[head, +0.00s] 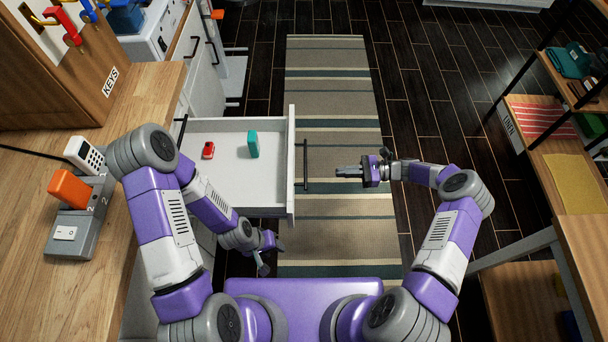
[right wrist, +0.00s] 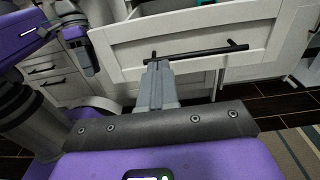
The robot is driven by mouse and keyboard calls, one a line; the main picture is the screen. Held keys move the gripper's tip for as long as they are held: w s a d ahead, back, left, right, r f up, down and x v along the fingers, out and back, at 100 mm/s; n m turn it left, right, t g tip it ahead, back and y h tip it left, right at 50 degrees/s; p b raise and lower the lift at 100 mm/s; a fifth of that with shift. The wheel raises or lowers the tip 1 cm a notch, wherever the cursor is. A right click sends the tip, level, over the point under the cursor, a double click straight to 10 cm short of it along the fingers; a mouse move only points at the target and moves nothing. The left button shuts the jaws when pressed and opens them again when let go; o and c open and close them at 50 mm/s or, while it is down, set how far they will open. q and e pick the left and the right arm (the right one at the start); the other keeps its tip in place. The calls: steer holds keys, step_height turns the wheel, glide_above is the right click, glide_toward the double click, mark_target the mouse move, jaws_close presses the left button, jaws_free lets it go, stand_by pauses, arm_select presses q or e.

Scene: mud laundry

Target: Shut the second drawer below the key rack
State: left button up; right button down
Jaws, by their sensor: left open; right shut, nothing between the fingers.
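A white drawer (head: 291,190) stands pulled out in the head view, below the counter with the key rack (head: 62,50). Its black bar handle (head: 306,165) is on the front, which faces right. A red item (head: 208,150) and a teal item (head: 253,144) are in the drawer. My right gripper (head: 338,171) is shut and empty, pointing at the drawer front, a short way off the handle. In the right wrist view its fingers (right wrist: 157,75) overlap the handle (right wrist: 200,53). My left gripper (head: 264,262) is open beside the drawer's near side.
A wooden counter (head: 40,240) with a phone (head: 84,154) and a switch box (head: 78,225) is at left. A striped rug (head: 335,90) lies on the dark floor. Shelves (head: 550,130) stand at right. Another black handle (head: 195,46) shows further back.

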steer(key=a+b, duration=0.1)
steer(key=a, duration=1.2)
steer(key=shift+w+r+y, duration=0.25)
steer(key=shift+y, duration=0.05)
steer(key=shift+a, duration=0.2)
